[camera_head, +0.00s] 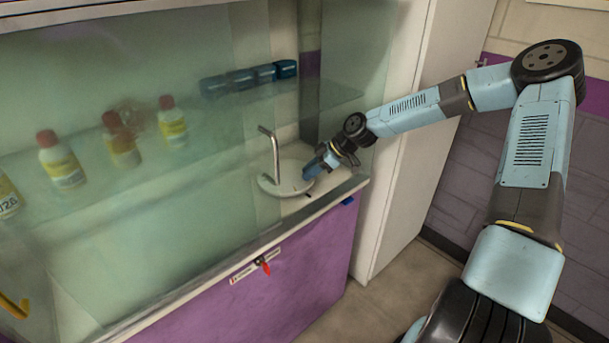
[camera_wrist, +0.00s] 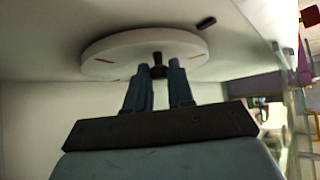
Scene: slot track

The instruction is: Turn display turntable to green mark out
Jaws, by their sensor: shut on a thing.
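The display turntable is a pale round disc (camera_head: 268,187) on the counter at the right end of the glass-fronted cabinet. It also shows in the wrist view (camera_wrist: 130,42), where my gripper (camera_wrist: 157,70) is at its near rim. The two fingers are on either side of a small dark knob (camera_wrist: 157,58) at the rim and are shut on it. In the head view my gripper (camera_head: 314,168) reaches the disc's right side and hides part of it. A reddish mark (camera_wrist: 104,61) shows on the rim left of the knob. I cannot make out a green mark.
A bent metal rod (camera_head: 273,158) stands upright at the disc. A glass pane (camera_head: 130,190) covers the cabinet to the left, with several red-capped bottles (camera_head: 62,160) behind it. A small dark block (camera_wrist: 206,22) lies beside the disc.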

